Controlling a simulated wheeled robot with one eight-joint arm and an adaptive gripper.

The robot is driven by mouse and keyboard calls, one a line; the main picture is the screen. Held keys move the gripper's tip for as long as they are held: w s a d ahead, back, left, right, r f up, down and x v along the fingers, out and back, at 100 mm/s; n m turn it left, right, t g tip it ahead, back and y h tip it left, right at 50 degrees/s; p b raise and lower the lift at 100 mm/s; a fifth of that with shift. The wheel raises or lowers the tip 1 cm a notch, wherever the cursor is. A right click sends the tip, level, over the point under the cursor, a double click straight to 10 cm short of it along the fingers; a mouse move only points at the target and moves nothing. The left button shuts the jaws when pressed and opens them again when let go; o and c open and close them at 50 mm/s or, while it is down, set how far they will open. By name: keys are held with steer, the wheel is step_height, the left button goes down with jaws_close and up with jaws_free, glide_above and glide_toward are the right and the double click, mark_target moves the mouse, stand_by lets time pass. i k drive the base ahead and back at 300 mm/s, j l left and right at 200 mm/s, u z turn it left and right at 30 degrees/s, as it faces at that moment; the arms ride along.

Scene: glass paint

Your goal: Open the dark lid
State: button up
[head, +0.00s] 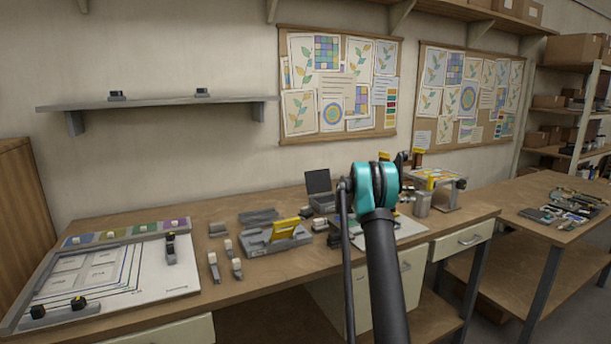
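A dark, flat panel (318,181) stands raised at the back of a small dark grey box (322,203) near the back of the workbench. It looks like a lid in an upright, open position. My arm rises from the bottom of the picture to a teal joint just right of this box. The gripper itself cannot be made out; the joint and arm hide what lies behind them. No contact between my arm and the lid can be seen.
A grey tray with a yellow panel (285,229) sits left of the box. Small white-topped tools (213,266) stand nearer the front. A white board (155,272) covers the left of the bench (250,285). A metal can (421,205) and a raised stand (440,182) are on the right.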

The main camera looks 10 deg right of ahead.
mark_target(317, 181)
steer(key=j, duration=1.5)
steer(key=i+l+u, duration=0.2)
steer(key=l+u, duration=0.15)
steer(key=l, duration=0.3)
steer(key=l+u, duration=0.35)
steer(key=l, duration=0.35)
steer(key=i+l+u, duration=0.1)
steer(key=l+u, duration=0.3)
steer(key=l, duration=0.35)
